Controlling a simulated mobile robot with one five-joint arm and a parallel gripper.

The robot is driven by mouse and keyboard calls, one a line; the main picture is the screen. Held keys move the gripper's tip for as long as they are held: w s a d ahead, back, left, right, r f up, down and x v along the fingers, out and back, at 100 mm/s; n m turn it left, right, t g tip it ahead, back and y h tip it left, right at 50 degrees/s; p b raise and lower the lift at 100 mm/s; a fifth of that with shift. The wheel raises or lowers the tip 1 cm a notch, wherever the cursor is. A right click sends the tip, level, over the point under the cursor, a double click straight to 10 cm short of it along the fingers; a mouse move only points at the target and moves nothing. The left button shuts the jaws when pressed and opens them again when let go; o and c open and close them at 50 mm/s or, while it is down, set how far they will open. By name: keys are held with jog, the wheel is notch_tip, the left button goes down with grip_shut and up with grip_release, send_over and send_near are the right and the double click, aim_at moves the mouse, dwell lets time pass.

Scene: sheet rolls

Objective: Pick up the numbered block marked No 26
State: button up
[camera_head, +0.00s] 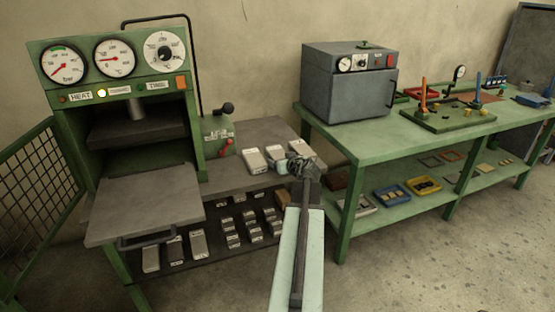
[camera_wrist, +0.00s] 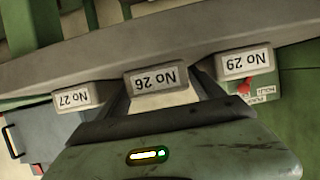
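The block marked No 26 (camera_wrist: 156,79) is a pale block with a white label, upside down in the middle of the wrist view. My gripper (camera_wrist: 164,94) is open, with a dark finger on each side of this block; I see no clear grip on it. In the head view, the No 26 block (camera_head: 277,154) is the middle one of three on the grey bench top, its label unreadable there. My gripper (camera_head: 298,168) reaches over the bench beside it and partly hides the right-hand blocks.
Block No 27 (camera_wrist: 76,97) and block No 29 (camera_wrist: 244,63) flank it closely. A green press (camera_head: 120,115) stands left of the blocks. Several more blocks fill the lower shelf (camera_head: 184,262). A grey oven (camera_head: 350,85) stands on the green table (camera_head: 385,145) at right.

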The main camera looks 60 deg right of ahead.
grip_shut()
jog(key=shift+r, duration=0.1)
notch_tip(320, 180, up, 10)
jog(key=p, duration=1)
jog(key=shift+r, duration=0.15)
